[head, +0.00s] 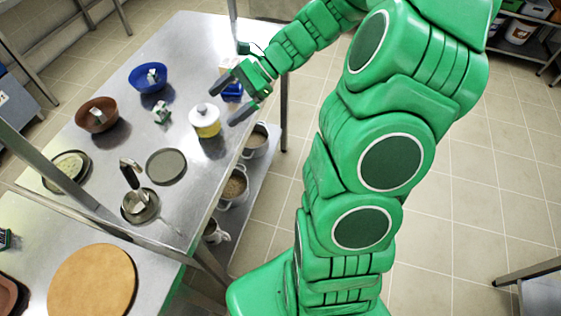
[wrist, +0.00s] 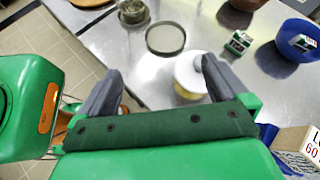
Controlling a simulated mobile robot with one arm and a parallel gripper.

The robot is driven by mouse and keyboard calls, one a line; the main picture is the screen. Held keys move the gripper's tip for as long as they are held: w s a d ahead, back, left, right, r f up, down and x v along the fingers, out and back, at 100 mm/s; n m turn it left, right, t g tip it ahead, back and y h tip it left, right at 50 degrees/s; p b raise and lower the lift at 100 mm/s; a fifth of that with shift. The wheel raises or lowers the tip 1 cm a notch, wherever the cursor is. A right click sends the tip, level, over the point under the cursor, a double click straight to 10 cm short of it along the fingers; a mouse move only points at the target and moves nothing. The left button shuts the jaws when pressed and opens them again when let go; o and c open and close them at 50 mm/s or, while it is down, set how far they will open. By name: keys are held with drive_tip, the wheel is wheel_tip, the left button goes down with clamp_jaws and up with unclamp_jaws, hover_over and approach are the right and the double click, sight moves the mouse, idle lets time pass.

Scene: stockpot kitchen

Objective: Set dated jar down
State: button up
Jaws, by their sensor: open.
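A jar with a pale yellow body and a white knobbed lid (head: 204,121) stands upright on the steel table (head: 185,50), near its right edge. No date is readable on it. My gripper (head: 235,96) is open, just beyond the jar in the head view, with its fingers spread apart and pointing toward the jar's side. In the wrist view the jar (wrist: 187,76) shows ahead of the gripper (wrist: 161,74), nearer the right finger, which hides part of it. I see nothing held between the fingers.
Pots sit on a lower shelf (head: 244,180).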

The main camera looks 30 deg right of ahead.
drive_tip(key=s+a+r+n+g+h, duration=0.2)
drive_tip(key=s+a+n+h, duration=0.15)
drive_tip(key=s, duration=0.35)
drive_tip(key=s+a+r+n+g+h, duration=0.1)
drive_tip(key=s+a+r+n+h, duration=0.1)
drive_tip(key=s+n, duration=0.4)
drive_tip(key=s+d+r+n+h, duration=0.1)
drive_tip(key=s+d+n+h, duration=0.2)
drive_tip(key=s, duration=0.4)
drive_tip(key=s+d+r+n+t+h, duration=0.1)
drive_tip(key=s+d+r+n+h, duration=0.1)
drive_tip(key=s, duration=0.6)
drive_tip(key=shift+s+d+n+h, duration=0.25)
drive_tip(key=shift+d+n+h, duration=0.4)
drive_tip(key=shift+n+h, duration=0.15)
